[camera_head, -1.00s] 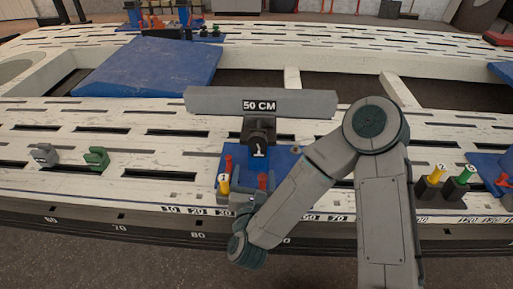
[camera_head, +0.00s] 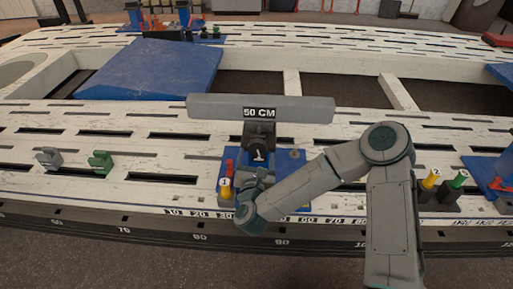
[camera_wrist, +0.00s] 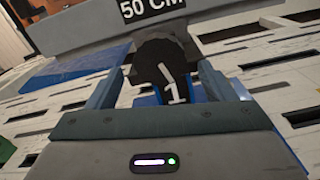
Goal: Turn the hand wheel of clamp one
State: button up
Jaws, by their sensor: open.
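The dark hand wheel of clamp one (camera_head: 258,153), marked with a white 1, faces me on the clamp above a blue base plate (camera_head: 232,155). In the wrist view the dark round wheel (camera_wrist: 165,62) shows between my fingers. My gripper (camera_head: 258,180) is just below and in front of the wheel in the head view. In the wrist view my gripper (camera_wrist: 162,88) is open, one finger on each side of the wheel. I cannot tell whether the fingers touch it. A grey bar (camera_head: 215,107) labelled 50 CM lies across above the clamp.
A yellow-topped piece (camera_head: 225,188) marked 1 stands left of my gripper. A grey block (camera_head: 48,158) and a green block (camera_head: 101,162) sit on the slotted white bench (camera_head: 60,190) at left. Yellow (camera_head: 430,178) and green (camera_head: 459,180) pegs stand at right.

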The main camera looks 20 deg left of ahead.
aim_at(257, 151)
jog(key=shift+x, duration=2.25)
jog(key=shift+c, duration=0.4)
jog(key=c, duration=0.9)
jog(key=shift+n+b, duration=0.35)
jog(key=shift+n, duration=0.45)
jog(key=o, duration=1)
jog(key=shift+s, duration=0.15)
